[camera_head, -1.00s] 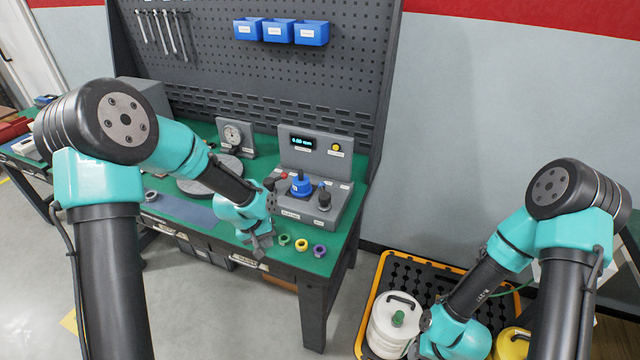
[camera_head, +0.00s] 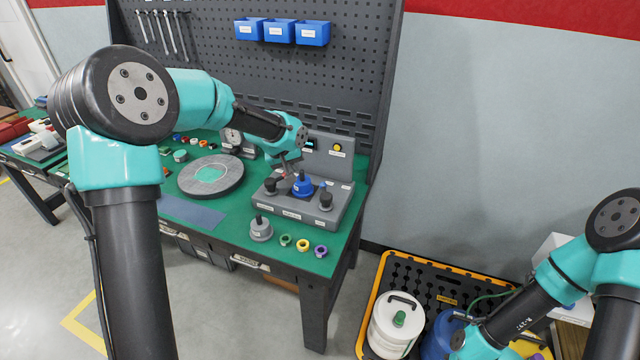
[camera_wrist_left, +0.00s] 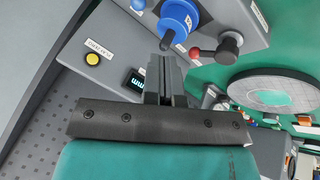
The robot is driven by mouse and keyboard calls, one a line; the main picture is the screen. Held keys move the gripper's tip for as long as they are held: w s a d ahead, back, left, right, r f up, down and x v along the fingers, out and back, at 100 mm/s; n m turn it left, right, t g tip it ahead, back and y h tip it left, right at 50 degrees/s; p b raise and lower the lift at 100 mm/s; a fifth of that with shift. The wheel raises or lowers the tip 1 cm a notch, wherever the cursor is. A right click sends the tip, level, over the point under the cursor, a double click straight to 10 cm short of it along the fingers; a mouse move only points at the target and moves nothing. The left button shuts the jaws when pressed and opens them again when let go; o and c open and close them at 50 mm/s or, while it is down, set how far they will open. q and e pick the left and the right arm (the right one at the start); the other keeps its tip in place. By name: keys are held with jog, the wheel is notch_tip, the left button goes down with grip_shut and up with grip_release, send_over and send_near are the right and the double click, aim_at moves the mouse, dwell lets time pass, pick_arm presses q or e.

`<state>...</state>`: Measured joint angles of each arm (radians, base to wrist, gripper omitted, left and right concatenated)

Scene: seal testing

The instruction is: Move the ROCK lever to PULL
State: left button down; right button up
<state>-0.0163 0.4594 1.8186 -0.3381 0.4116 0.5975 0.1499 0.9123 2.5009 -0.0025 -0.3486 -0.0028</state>
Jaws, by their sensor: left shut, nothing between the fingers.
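The grey test box (camera_head: 310,208) stands on the bench, also in the left wrist view (camera_wrist_left: 252,42). It carries a blue round fitting (camera_head: 302,185), with a short blue-ended lever (camera_wrist_left: 168,40) in the left wrist view. A red-tipped lever on a dark knob (camera_wrist_left: 230,43) is beside it; the dark knob also shows in the head view (camera_head: 270,186). Another dark knob (camera_head: 325,201) sits at the right. I cannot read which is ROCK or PULL. My left gripper (camera_head: 289,173) is shut and empty, its fingertips (camera_wrist_left: 168,62) close to the blue-ended lever; contact is unclear.
A display panel with a yellow button (camera_head: 337,147) stands behind the box. A round grey plate (camera_head: 211,177) and a dial gauge (camera_head: 232,136) are left. A grey knobbed part (camera_head: 260,230) and coloured rings (camera_head: 303,245) lie in front. My right arm is low, near the floor tray (camera_head: 368,312).

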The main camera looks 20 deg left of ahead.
aim_at(325, 194)
pick_arm(q)
jog(key=x, duration=1)
jog(key=shift+d+f, duration=0.1)
jog(key=shift+f, duration=0.05)
jog(key=d, duration=0.1)
jog(key=w+d+f, duration=0.1)
jog(key=shift+w+d+f, duration=0.15)
jog(key=shift+d, duration=0.15)
jog(key=shift+w+d+f, duration=0.1)
jog(key=shift+w+d, duration=0.05)
jog(key=shift+d, duration=0.15)
